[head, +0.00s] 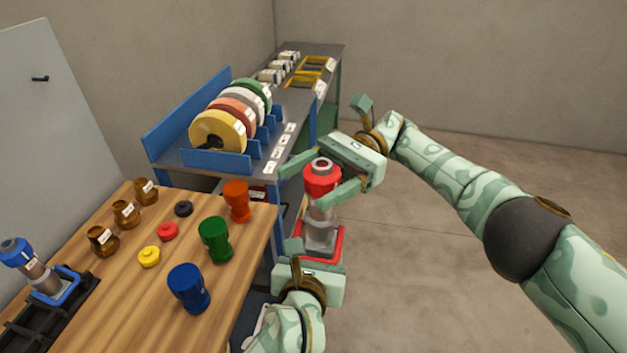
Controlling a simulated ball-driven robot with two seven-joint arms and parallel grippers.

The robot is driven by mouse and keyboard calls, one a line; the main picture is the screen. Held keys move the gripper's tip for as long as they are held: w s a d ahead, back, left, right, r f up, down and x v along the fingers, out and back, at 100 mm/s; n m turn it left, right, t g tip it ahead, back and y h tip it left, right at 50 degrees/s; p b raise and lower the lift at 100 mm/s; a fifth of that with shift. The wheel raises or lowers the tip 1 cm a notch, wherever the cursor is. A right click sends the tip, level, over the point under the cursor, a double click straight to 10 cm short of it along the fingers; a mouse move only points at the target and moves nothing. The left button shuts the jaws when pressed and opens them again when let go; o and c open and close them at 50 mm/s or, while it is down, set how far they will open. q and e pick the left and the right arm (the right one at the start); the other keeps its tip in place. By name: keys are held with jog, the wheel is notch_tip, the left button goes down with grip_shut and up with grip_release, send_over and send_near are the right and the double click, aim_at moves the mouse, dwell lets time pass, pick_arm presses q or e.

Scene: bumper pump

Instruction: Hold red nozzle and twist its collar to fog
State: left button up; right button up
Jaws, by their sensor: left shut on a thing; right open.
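The red nozzle (323,222) stands upright in mid-air off the right edge of the wooden table, with its grey body between a red collar (321,178) at the top and a red handle frame (341,246) at the bottom. My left gripper (301,246) is below and shut on the nozzle near its lower part; its fingertips are partly hidden. My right gripper (318,176) comes from the right at the top. Its two fingers are open, one on each side of the red collar. I cannot tell whether they touch it. Any setting marks on the collar are too small to read.
The wooden table (120,310) holds a blue nozzle (40,275) in a black rack, loose red, green and blue collar-like parts (215,240), brown fittings and small rings. Behind it, a grey shelf bench (290,125) carries hose or tape rolls (218,132). The floor at right is clear.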

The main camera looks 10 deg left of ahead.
notch_tip(320, 180, up, 10)
jog(key=shift+f, duration=0.15)
dwell(0.3)
jog(key=s+f+t, duration=0.1)
jog(key=s+f+m+t+h, duration=0.1)
jog(key=f, duration=0.1)
jog(key=s+f+t, duration=0.1)
jog(key=shift+s+a+f, duration=0.2)
jog(key=shift+s+f, duration=0.15)
jog(key=shift+s, duration=0.05)
jog(key=shift+s+d+f+m+t, duration=0.15)
jog(key=shift+f+m+t, duration=0.2)
jog(key=shift+m+t, duration=0.55)
jog(key=m+t+y, duration=0.6)
jog(key=m+t, duration=0.4)
jog(key=t, duration=0.4)
send_near(307, 176)
jog(key=shift+w+d+f, duration=0.25)
jog(key=shift+w+f, duration=0.7)
jog(key=shift+w, duration=0.05)
jog(key=shift+m+t, duration=0.8)
jog(key=x, duration=1)
jog(key=shift+s+a, duration=0.1)
jog(key=shift+a, duration=0.2)
